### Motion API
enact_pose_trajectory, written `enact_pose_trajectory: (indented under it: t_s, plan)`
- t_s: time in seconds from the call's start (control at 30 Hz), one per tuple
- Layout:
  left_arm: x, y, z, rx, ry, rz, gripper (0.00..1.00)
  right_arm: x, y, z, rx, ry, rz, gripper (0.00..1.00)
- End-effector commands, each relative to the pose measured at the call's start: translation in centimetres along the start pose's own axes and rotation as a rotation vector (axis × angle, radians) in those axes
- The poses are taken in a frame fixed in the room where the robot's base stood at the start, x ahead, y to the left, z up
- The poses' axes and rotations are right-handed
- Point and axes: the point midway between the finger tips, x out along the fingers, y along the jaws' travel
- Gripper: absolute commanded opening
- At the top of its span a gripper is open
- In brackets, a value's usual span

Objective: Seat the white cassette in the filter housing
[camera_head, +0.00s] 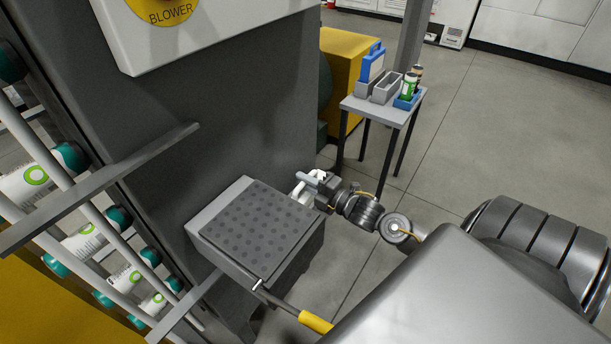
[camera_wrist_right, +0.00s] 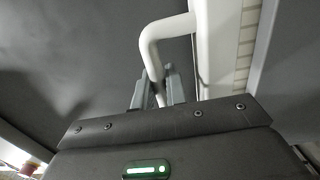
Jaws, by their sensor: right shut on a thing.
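My right gripper (camera_head: 319,184) is at the far right side of the grey box with a dark dotted top (camera_head: 262,228), which I take to be the filter housing. In the right wrist view, its fingers (camera_wrist_right: 158,92) are shut on the bent white handle of the white cassette (camera_wrist_right: 212,50). A ribbed beige strip runs along the cassette. In the head view, only a small part of the white cassette (camera_head: 300,190) shows, close beside the box. I cannot tell whether it is partly inside. My left gripper is not in view.
A small side table (camera_head: 376,109) at the back holds a blue cassette (camera_head: 372,62), a grey holder (camera_head: 386,88) and small cans (camera_head: 409,86). A dark machine wall (camera_head: 235,110) rises behind the box. A yellow-handled bar (camera_head: 315,322) sticks out in front. A can rack is at left.

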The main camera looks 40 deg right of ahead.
Motion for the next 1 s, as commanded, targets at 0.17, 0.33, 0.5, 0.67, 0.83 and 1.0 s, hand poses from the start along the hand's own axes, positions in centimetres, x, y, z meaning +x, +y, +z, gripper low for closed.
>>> enact_pose_trajectory:
  t_s: [0.17,0.33,0.5,0.67,0.83,1.0]
  plan:
    - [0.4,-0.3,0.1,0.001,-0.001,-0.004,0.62,0.0,-0.4,0.0,0.0,0.0,0.003,0.0]
    - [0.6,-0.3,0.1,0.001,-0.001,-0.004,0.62,0.0,-0.8,0.0,0.0,-0.001,0.003,0.0]
    - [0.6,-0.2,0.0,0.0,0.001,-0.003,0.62,0.0,-0.8,0.0,0.0,-0.001,0.002,0.29]
    - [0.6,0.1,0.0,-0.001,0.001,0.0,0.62,0.0,-0.8,0.0,0.0,0.0,0.001,0.39]
    - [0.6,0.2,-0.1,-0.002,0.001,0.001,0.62,-0.1,-1.0,0.0,0.001,0.0,-0.003,0.39]
    - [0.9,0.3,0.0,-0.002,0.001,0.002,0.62,-1.4,-1.2,0.0,0.0,-0.001,-0.004,0.39]
